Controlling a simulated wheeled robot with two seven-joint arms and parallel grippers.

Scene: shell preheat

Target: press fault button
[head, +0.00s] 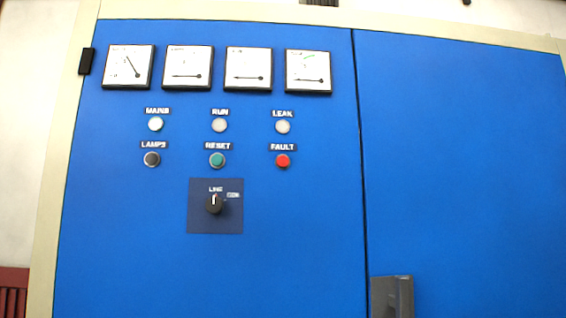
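The fault button (283,161) is a round red button in a dark ring on the blue cabinet door, under a label reading FAULT. It is at the right end of the lower button row. Whether it is pressed in cannot be told from this view. Neither of my grippers shows in the head view.
The blue cabinet (300,260) also carries a green reset button (217,160), a black lamps button (152,159), three indicator lamps above, several gauges and a rotary line switch (214,204). A grey handle-like part (392,296) is at the lower right. The panel front is unobstructed.

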